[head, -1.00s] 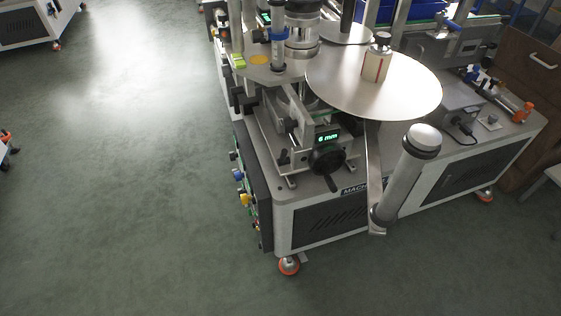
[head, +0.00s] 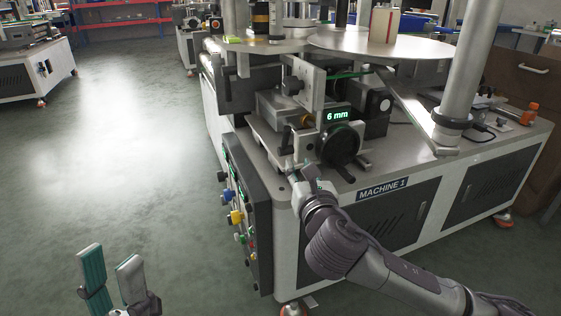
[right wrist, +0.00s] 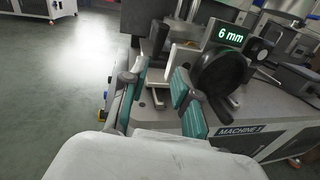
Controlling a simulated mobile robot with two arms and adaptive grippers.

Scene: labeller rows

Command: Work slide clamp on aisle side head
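The aisle side head stands at the near corner of Machine 1, with a green "6 mm" display (head: 338,115) and a black handwheel (head: 340,144). The display (right wrist: 231,36) and handwheel (right wrist: 222,75) also show in the right wrist view. My right gripper (head: 297,167) is at the head's base, left of the handwheel. In the right wrist view its green-padded fingers (right wrist: 158,92) stand apart, with small metal parts of the slide base beyond them. I cannot tell for sure which part is the slide clamp. My left gripper (head: 108,266) is open and empty over the floor.
A round steel plate (head: 385,44) carrying a bottle (head: 384,25) overhangs the head. A grey roller post (head: 460,75) stands to the right. Colored knobs (head: 236,217) line the machine's left side. The aisle floor (head: 130,150) is clear.

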